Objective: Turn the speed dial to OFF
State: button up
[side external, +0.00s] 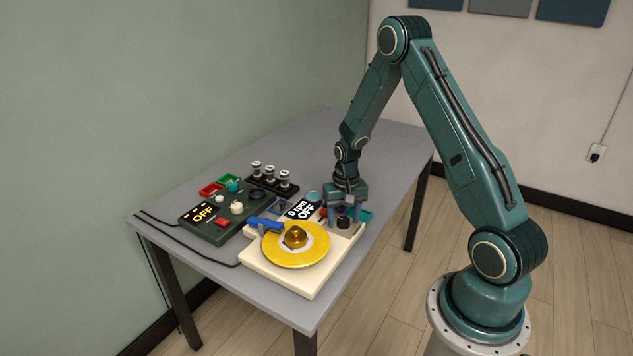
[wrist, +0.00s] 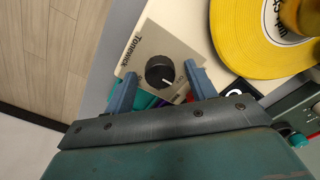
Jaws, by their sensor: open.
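The speed dial (wrist: 160,73) is a round black knob on a beige panel marked "Tonewick" in the wrist view. It has a white pointer mark toward its lower right. In the side view the dial (side external: 344,222) sits at the right rear of the cream turntable (side external: 285,276). My gripper (wrist: 158,82) is open, with one blue-grey finger on each side of the dial and gaps between. In the side view my gripper (side external: 344,210) points down over the dial. I cannot tell its exact height.
A yellow record (side external: 275,256) with a gold centre lies on the turntable, beside a blue tonearm piece (side external: 262,222). A dark green control box (side external: 206,231) showing "OFF" stands to the left. Several spools stand in a black rack (side external: 270,185). The table's far end is clear.

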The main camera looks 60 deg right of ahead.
aim_at(343, 221)
jog(key=shift+r, duration=0.15)
notch_tip(343, 221, up, 14)
jog(key=shift+f, duration=0.2)
dwell(0.5)
jog(key=s+a+r+n+t, duration=0.1)
jog(key=s+a+r+n, duration=0.15)
jog(key=a+r, duration=0.4)
jog(key=s+a+r+n+t, duration=0.2)
jog(key=s+a+r, duration=0.2)
jog(key=a+r, duration=0.3)
jog(key=s+a+r+n+t, duration=0.2)
jog(key=s+a+r+n, duration=0.2)
jog(key=s+a, duration=0.3)
jog(key=s, duration=0.5)
jog(key=shift+s+a+r+t, duration=0.25)
jog(key=shift+t, duration=0.05)
